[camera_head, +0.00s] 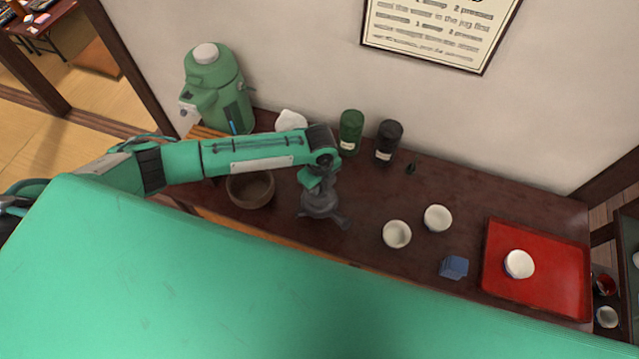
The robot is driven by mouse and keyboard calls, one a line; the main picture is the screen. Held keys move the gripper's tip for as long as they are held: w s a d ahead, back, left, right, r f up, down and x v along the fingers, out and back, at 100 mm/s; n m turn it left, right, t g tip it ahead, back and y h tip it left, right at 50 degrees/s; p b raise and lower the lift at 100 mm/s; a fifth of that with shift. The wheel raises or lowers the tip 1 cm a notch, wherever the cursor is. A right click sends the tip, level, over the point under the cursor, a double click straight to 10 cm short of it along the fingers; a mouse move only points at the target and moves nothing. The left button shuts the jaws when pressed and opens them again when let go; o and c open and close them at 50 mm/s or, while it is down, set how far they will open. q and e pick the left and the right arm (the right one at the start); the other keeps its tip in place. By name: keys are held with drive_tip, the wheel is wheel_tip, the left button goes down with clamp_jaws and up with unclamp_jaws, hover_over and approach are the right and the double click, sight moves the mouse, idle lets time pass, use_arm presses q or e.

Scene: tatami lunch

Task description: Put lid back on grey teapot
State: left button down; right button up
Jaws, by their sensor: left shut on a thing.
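The grey teapot (322,212) stands on the dark wooden counter left of the middle, with its handle pointing to the lower right. My left gripper (316,190) comes down from above, directly over the teapot's top. It is shut on what looks like the teapot's grey lid, mostly hidden by the fingers. I cannot tell whether the lid touches the rim. My right gripper is not in view.
On the counter (460,200) are a brown bowl (249,198), green canister (350,132), black canister (388,142), white cups (397,241) (437,224), blue block (453,267), small dark green object (411,168) and red tray (560,285) with a cup. A green dispenser (222,95) stands back left.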

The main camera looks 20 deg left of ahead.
use_arm(q)
drive_tip(key=c, duration=0.7)
unclamp_jaws()
drive_tip(key=shift+c, duration=0.2)
drive_tip(key=shift+r+p, duration=3.5)
drive_tip(key=shift+c, duration=0.3)
clamp_jaws()
